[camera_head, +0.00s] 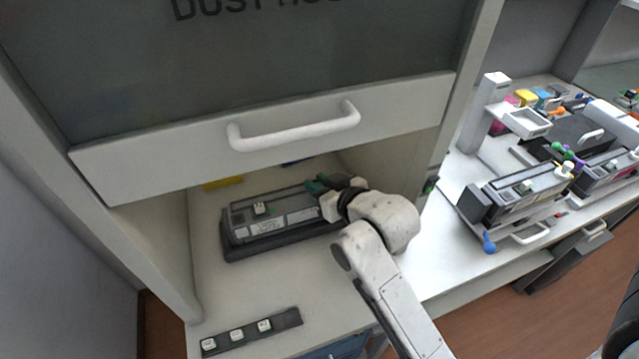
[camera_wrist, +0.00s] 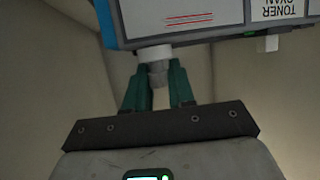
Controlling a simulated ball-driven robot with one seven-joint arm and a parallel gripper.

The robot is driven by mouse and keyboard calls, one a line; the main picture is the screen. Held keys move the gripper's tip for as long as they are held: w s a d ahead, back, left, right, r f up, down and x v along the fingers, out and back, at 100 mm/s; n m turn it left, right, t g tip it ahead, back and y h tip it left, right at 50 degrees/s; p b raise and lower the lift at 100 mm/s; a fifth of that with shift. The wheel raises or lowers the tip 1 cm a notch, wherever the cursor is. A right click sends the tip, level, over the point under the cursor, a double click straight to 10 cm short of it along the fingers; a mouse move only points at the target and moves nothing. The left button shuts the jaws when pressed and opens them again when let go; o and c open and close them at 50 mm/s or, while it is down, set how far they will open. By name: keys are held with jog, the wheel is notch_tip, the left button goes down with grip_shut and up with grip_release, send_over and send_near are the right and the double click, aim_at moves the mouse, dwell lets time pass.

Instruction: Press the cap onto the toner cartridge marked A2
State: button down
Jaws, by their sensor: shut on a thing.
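A grey toner cartridge (camera_head: 268,228) lies on a dark base inside the dust hood. No A2 mark can be read on it. The wrist view shows a cartridge (camera_wrist: 225,14) from close up, with an upside-down "TONER CYAN" label. My gripper (camera_head: 318,186) is at the cartridge's right end, partly hidden by my wrist. In the wrist view its green fingers (camera_wrist: 157,76) are shut on a small pale cylindrical cap (camera_wrist: 155,53). The cap's far end meets the cartridge's edge in the picture; whether it is seated cannot be told.
A dark strip (camera_head: 290,318) with several white pieces lies at the hood's front left. The raised hood sash with its white handle (camera_head: 295,134) hangs above my gripper. A hood wall stands right of my arm. More cartridges (camera_head: 520,188) stand on the bench at right.

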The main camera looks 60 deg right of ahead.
jog(key=c, duration=0.9)
grip_release()
jog(key=p+v, duration=0.1)
jog(key=v, duration=1)
jog(key=shift+f, duration=0.1)
